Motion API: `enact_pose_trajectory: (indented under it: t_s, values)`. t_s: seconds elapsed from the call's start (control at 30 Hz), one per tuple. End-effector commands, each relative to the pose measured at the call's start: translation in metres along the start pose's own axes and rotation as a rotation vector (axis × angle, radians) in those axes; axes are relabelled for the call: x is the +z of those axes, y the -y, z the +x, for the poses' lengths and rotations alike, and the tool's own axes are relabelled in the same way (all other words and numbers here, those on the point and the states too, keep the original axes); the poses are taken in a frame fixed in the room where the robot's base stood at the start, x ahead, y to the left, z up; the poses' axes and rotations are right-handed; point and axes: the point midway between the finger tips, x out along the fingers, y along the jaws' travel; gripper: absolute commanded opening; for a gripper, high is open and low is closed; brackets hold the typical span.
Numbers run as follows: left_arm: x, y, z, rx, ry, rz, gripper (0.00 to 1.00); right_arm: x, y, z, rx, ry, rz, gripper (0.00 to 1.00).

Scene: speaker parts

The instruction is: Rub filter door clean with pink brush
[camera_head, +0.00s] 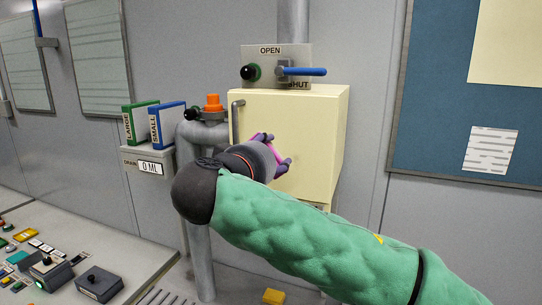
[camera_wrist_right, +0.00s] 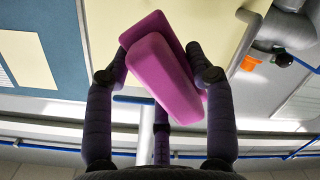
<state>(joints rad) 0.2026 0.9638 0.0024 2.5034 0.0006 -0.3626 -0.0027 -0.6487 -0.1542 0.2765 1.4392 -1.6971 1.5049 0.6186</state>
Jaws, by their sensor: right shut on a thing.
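The filter door is the cream front of a box (camera_head: 293,128) on the wall, with a grey handle at its left edge. It looks closed. My right gripper (camera_head: 275,155) is in front of the door's lower middle. It is shut on the pink brush, of which a small part shows between the fingers. In the right wrist view the pink brush (camera_wrist_right: 165,75) sits tilted between the dark fingers, with the cream surface behind it. I cannot tell whether the brush touches the door. My left gripper is not in view.
Above the box is a panel marked OPEN and SHUT with a blue lever (camera_head: 302,71). Left of it are a grey pipe with an orange cap (camera_head: 212,103) and a shelf with green and blue boxes. A console (camera_head: 60,270) with buttons is at lower left.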

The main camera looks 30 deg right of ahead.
Motion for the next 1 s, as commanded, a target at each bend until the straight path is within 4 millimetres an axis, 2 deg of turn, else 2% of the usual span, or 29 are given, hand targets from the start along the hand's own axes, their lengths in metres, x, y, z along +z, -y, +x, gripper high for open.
enact_pose_trajectory:
  t_s: [0.37, 0.7, 1.0]
  values:
    - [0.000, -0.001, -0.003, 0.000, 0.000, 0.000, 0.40, 0.001, 0.001, 0.001, 0.004, 0.001, 0.000, 0.13]
    - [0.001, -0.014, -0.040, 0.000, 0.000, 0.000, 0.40, 0.026, 0.024, 0.015, 0.063, 0.003, 0.001, 0.13]
    - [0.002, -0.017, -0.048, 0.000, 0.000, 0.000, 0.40, 0.038, 0.034, 0.025, 0.077, 0.001, 0.008, 0.13]
